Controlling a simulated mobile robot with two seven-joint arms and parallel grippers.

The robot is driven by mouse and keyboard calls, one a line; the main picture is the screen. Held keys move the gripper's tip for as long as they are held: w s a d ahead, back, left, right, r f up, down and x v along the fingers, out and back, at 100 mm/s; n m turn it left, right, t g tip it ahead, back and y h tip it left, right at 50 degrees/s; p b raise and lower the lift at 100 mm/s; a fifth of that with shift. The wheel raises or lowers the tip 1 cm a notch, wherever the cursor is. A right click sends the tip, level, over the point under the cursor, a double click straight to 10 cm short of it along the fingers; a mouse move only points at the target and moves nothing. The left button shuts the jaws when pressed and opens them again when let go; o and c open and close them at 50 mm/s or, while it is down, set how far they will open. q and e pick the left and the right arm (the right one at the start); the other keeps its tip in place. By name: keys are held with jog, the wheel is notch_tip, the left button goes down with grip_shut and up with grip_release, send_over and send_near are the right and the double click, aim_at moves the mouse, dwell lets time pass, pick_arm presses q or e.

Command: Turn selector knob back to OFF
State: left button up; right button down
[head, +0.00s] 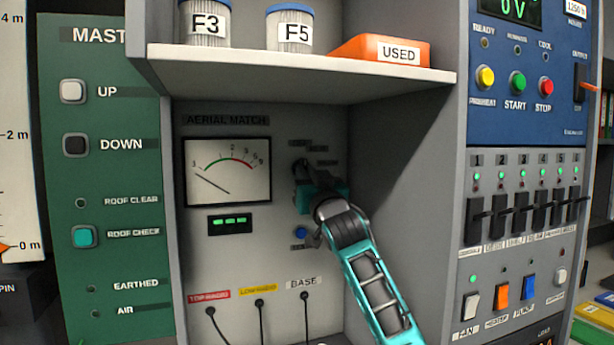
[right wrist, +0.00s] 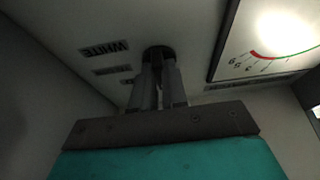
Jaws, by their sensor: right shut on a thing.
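The selector knob (right wrist: 158,54) is a dark round knob on the grey aerial match panel. In the right wrist view my right gripper (right wrist: 157,80) is shut on it, one finger on each side. In the head view the knob (head: 300,168) shows only in part behind my right gripper (head: 305,180), which reaches in from the lower right. Small labels sit around the knob; one reads WHITE (right wrist: 104,49) in the wrist view. The others, and which one the knob points to, cannot be read. My left gripper is not in view.
A shelf (head: 300,62) with jars and an orange USED box (head: 380,50) overhangs the panel. A meter (head: 228,170) is left of the knob and a blue button (head: 301,232) below it. A side wall (head: 405,170) stands close on the right. Cables hang below.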

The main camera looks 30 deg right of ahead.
jog(key=c, duration=1.3)
grip_release()
jog(key=shift+o, duration=0.7)
jog(key=b+v, duration=0.2)
jog(key=v, duration=1.1)
jog(key=shift+b, duration=0.3)
